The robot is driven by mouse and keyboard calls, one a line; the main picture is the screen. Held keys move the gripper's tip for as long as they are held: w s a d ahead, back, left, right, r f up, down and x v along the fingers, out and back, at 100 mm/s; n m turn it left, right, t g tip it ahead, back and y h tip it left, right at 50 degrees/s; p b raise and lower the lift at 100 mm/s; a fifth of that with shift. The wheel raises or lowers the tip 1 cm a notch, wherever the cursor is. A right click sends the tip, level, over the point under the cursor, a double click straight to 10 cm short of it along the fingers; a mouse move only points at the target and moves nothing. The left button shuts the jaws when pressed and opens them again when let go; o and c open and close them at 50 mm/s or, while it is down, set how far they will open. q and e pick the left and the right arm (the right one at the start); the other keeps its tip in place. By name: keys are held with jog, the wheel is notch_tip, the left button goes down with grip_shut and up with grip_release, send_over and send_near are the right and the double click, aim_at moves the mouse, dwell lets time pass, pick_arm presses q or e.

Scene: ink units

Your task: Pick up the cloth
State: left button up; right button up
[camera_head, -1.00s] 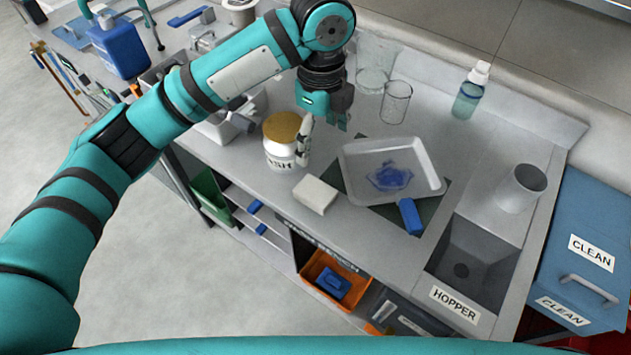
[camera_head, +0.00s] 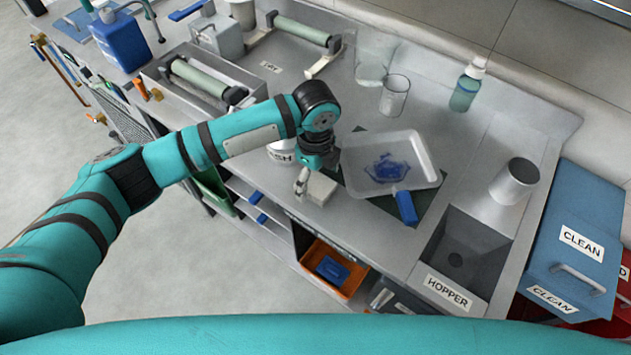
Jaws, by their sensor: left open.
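A pale, folded cloth (camera_head: 321,190), shaped like a small flat block, lies on the grey bench top near its front edge. My left gripper (camera_head: 314,174) is open and points down just above and behind the cloth. One finger shows by the cloth's left side; whether it touches is unclear. The gripper hides part of the cloth's far side. My right gripper is not in view.
A white jar (camera_head: 281,153) stands close behind the gripper, mostly hidden by my arm. A white tray (camera_head: 424,150) with blue ink and a blue-handled tool (camera_head: 406,208) lie right of the cloth. The hopper basin (camera_head: 455,256) is further right. A glass (camera_head: 395,95) stands behind.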

pick_arm(q)
jog(key=shift+f, duration=1.2)
jog(key=c, duration=1.2)
jog(key=shift+o, duration=0.2)
jog(key=shift+r, duration=0.15)
jog(key=shift+r, duration=0.6)
jog(key=shift+s+d+r+b, duration=0.15)
jog(key=shift+r+b, duration=0.2)
jog(key=shift+r, duration=0.2)
jog(key=shift+s+r+b, duration=0.1)
jog(key=shift+r+b, duration=0.2)
jog(key=shift+r, duration=0.2)
jog(key=s+d+b, duration=0.1)
jog(key=s+d, duration=0.2)
jog(key=s, duration=0.4)
jog(key=s+d+r+b, duration=0.1)
jog(key=s+d, duration=0.2)
jog(key=s, duration=0.4)
jog(key=shift+r, duration=0.25)
jog(key=shift+d, duration=0.1)
